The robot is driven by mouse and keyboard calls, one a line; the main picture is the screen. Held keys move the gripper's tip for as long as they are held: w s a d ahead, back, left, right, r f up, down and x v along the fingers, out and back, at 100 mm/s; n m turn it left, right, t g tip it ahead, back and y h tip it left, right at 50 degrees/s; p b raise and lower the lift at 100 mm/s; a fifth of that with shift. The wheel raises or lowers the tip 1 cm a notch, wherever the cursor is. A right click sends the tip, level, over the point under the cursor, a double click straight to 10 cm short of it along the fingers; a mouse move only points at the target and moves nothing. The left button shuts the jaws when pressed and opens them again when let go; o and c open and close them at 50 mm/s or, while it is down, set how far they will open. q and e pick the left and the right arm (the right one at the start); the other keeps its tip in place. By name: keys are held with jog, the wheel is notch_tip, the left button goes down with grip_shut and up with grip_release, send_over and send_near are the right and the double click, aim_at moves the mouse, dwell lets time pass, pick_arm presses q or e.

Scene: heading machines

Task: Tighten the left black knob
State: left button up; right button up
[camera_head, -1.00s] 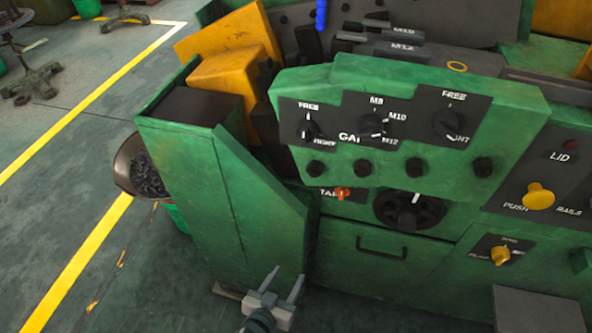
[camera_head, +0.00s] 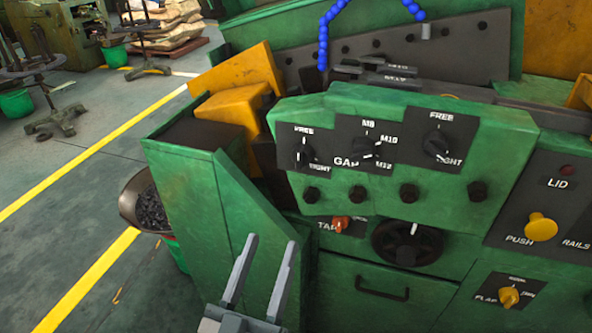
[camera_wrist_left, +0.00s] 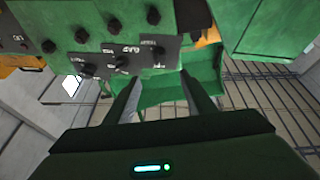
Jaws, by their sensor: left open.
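The left black knob (camera_head: 304,155) is on the left dark plate of the green control panel (camera_head: 420,190), between the words FREE and TIGHT. Its white mark looks roughly upright, on the FREE side. A middle knob (camera_head: 366,150) and a right knob (camera_head: 438,146) sit on the same panel. My left gripper (camera_head: 268,245) is open and empty, below and left of the left knob, and apart from it. In the left wrist view the panel is upside down. There the left knob (camera_wrist_left: 158,52) is just beyond the open fingers (camera_wrist_left: 157,82). My right gripper is out of view.
A row of dark bolts (camera_head: 360,193) lies under the knobs. A green slanted housing (camera_head: 205,195) stands left of the panel.

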pick_arm(q)
jog(key=p, duration=0.4)
send_near(298, 166)
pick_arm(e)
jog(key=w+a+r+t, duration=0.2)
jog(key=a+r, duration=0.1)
pick_arm(q)
jog(key=p+x, duration=0.2)
jog(key=x, duration=0.7)
jog(key=shift+s, duration=0.1)
jog(key=shift+w+d+r, duration=0.1)
jog(key=shift+w+d, duration=0.05)
jog(key=shift+w, duration=0.2)
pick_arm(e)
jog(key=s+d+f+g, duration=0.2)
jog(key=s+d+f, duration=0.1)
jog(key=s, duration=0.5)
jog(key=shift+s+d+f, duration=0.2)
pick_arm(q)
jog(key=shift+c, duration=0.6)
jog(key=c, duration=0.9)
